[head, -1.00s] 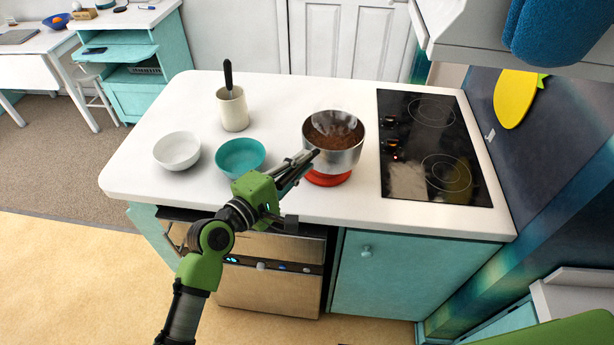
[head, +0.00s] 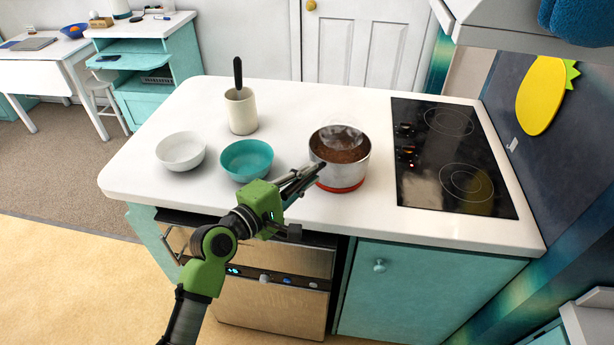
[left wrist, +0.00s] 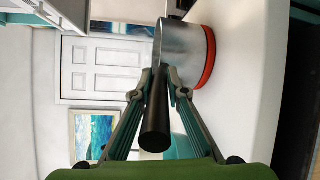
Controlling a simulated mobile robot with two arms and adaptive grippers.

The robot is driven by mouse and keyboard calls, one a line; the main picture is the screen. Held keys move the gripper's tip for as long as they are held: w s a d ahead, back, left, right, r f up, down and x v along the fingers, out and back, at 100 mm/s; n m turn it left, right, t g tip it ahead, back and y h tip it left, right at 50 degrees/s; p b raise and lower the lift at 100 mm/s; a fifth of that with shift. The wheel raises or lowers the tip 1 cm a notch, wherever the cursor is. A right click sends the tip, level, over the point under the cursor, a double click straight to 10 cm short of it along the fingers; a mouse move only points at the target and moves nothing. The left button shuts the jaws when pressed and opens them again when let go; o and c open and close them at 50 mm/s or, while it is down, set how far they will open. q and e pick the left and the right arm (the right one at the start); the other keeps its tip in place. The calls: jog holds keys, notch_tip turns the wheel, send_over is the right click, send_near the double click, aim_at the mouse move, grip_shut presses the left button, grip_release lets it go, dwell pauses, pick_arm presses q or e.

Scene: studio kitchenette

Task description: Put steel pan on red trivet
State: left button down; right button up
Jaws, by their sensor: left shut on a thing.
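The steel pan (head: 336,172) holds something brown, with steam above it. It sits upright on the red trivet (head: 343,188) on the white counter, and only the trivet's front edge shows below it. In the left wrist view the pan (left wrist: 182,55) has its base at the red trivet (left wrist: 209,58), with no clear gap. My left gripper (head: 312,172) is shut on the pan's dark handle (left wrist: 157,115), at the pan's left front side. My right gripper is not in view.
A teal bowl (head: 247,160), a white bowl (head: 181,151) and a cream crock (head: 241,112) with a black-handled utensil stand left of the pan. A black cooktop (head: 455,158) lies to the right. The counter's front strip is clear.

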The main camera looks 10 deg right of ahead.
pick_arm(q)
jog(key=shift+r, duration=0.5)
jog(key=shift+f, duration=0.1)
jog(key=c, duration=2.4)
grip_release()
jog(key=shift+f, duration=0.5)
jog(key=o, duration=0.4)
jog(key=shift+s+r, duration=0.15)
jog(key=b+v, duration=0.1)
jog(key=v, duration=1.1)
jog(key=shift+b, duration=0.35)
